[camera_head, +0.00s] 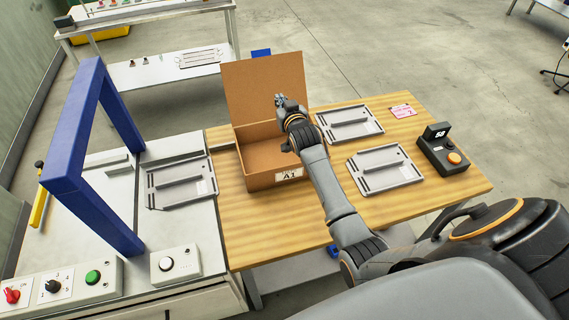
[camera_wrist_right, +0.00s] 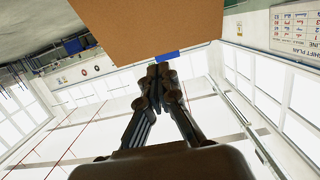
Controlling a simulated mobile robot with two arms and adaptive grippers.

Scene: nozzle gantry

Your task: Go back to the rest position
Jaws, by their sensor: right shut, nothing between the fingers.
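My right gripper (camera_head: 281,100) is above the right side of an open cardboard box, at the end of my right arm reaching in from the lower right. It is shut and empty; its closed fingers also show in the right wrist view (camera_wrist_right: 160,75). The cardboard box (camera_head: 268,180) stands on the wooden table with its lid raised at the back and a label reading A1 on its front. The part of its inside that shows looks empty; my arm hides the right part. The box's brown lid also shows in the right wrist view (camera_wrist_right: 150,25). My left gripper is not in view.
Two grey trays (camera_head: 349,135) (camera_head: 400,160) lie on the wooden table (camera_head: 235,235), right of my forearm. A box with an orange button (camera_head: 450,164) stands at its right. A blue gantry (camera_head: 69,130) and another tray (camera_head: 160,203) stand on the left bench.

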